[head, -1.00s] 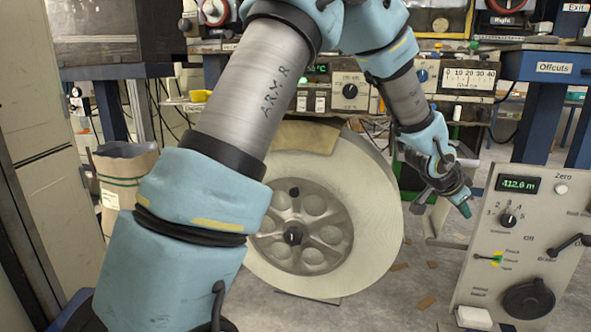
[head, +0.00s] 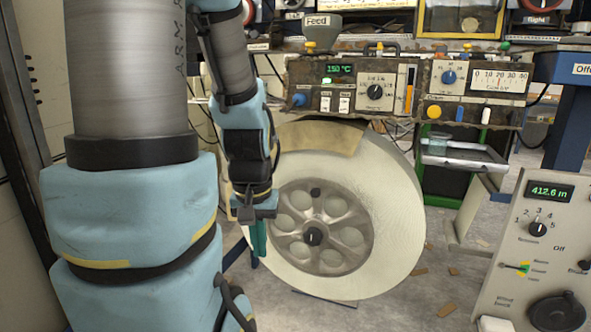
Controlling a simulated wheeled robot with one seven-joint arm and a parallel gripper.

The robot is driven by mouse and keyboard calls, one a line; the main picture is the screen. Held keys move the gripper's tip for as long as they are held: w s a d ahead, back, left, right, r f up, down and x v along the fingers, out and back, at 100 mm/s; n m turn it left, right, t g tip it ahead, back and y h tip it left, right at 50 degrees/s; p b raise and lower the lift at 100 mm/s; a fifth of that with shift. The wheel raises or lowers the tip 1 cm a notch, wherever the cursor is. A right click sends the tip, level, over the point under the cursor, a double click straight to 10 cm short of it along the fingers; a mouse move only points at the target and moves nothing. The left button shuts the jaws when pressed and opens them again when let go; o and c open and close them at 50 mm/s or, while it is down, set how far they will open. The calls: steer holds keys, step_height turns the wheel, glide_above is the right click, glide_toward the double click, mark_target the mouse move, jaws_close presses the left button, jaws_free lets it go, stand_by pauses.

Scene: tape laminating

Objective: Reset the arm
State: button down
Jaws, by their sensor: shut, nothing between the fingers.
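My gripper (head: 257,238) points down in front of the left side of the big white tape reel (head: 385,220). Its teal fingers are shut with nothing between them. My blue and grey arm fills the left of the view and folds back down to the gripper. The gripper overlaps the reel's left edge in the picture; I cannot tell how far it is from the reel.
A control panel (head: 345,73) with a 150 °C display stands behind the reel. A gauge panel (head: 467,82) is beside it. A grey counter box (head: 530,250) reading 412.6 m is at right. Brown scraps lie on the floor (head: 440,290).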

step_height(320, 180, up, 23)
steer(key=p, duration=2.2)
steer(key=shift+w+d, duration=0.2)
steer(key=shift+w, duration=0.1)
steer(key=c, duration=1.6)
jaws_free()
steer(key=shift+r, duration=0.1)
